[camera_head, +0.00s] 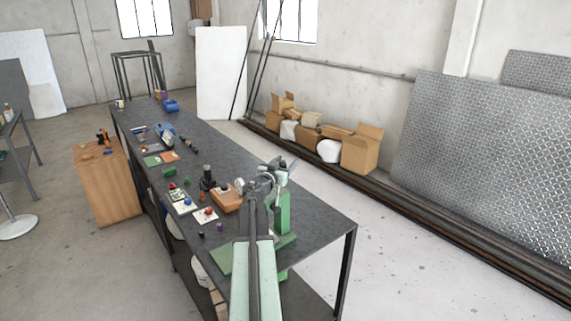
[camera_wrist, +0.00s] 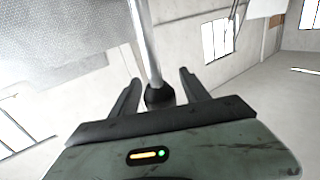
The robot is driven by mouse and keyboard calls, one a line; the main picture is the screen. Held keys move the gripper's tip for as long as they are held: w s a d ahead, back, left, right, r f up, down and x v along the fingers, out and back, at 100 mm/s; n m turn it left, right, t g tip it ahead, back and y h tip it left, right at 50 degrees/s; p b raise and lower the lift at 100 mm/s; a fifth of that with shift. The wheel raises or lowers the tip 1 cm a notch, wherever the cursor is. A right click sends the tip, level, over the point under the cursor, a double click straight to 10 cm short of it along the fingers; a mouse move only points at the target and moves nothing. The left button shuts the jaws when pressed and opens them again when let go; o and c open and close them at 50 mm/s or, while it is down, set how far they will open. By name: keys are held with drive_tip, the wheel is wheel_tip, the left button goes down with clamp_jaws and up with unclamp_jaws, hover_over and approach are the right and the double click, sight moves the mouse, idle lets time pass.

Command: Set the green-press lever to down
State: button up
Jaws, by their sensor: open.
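The green press (camera_head: 285,212) stands on the near end of the dark workbench, partly hidden behind my arm. In the wrist view its lever (camera_wrist: 145,40) is a shiny metal rod ending in a black ball knob (camera_wrist: 159,96). My gripper (camera_wrist: 160,78) is open, with one finger on each side of the knob and rod. I see gaps beside the knob, and neither finger is clearly touching it. In the head view my gripper (camera_head: 266,181) is at the top of the press, where its parts overlap the press head. The lever's angle is hard to tell there.
The workbench (camera_head: 325,219) carries an orange-brown block (camera_head: 226,198), a dark upright tool (camera_head: 207,178) and several small coloured parts left of the press. A wooden cabinet (camera_head: 105,190) stands left of the bench. Cardboard boxes (camera_head: 361,150) line the wall. Floor right of the bench is clear.

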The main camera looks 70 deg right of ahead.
clamp_jaws()
idle(1.3)
